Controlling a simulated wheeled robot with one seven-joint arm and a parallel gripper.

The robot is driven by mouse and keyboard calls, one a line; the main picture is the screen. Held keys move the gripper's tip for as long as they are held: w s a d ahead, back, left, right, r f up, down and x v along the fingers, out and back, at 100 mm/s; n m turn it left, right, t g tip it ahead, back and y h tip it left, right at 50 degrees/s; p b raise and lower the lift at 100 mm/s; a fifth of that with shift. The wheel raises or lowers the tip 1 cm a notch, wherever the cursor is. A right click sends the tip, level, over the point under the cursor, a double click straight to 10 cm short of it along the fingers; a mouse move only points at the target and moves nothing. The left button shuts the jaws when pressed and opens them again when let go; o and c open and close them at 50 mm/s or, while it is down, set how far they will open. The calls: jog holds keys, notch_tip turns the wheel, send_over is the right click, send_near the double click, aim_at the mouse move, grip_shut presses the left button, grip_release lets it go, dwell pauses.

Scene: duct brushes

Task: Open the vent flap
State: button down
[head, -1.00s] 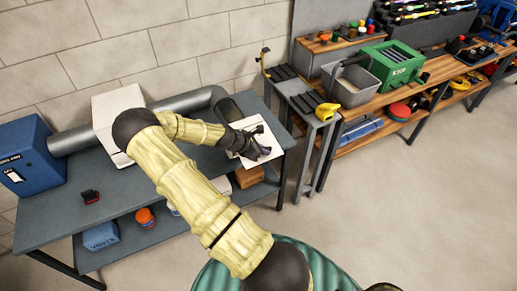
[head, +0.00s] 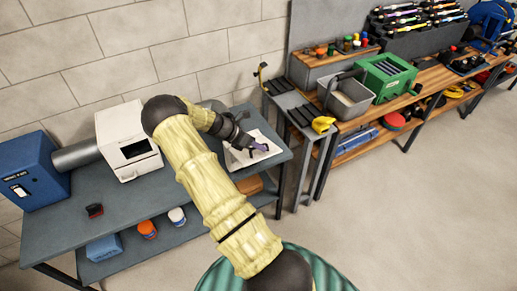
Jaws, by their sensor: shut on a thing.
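A white square panel, which looks like the vent flap (head: 238,161), is at the right end of the grey bench, where the duct ends. My gripper (head: 262,147) is over the panel's face, its fingers shut at the panel. The small part between the fingers is too small to make out. My arm and wrist hide the panel's upper left and most of the duct's end. The grey duct (head: 75,158) shows between the blue box and the white housing (head: 125,128), which has a dark opening in its front.
The grey bench (head: 70,220) holds a blue box (head: 33,172) at left and a small red-black item (head: 95,210). Its lower shelf holds a blue box and small jars. A narrow stand with a yellow item (head: 323,124) is just right. The floor in front is clear.

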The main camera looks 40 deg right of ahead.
jog(key=shift+w, duration=0.1)
jog(key=c, duration=1.8)
grip_release()
jog(key=b+v, duration=0.5)
jog(key=v, duration=1.2)
jog(key=shift+a+r, duration=0.1)
jog(key=shift+r, duration=0.15)
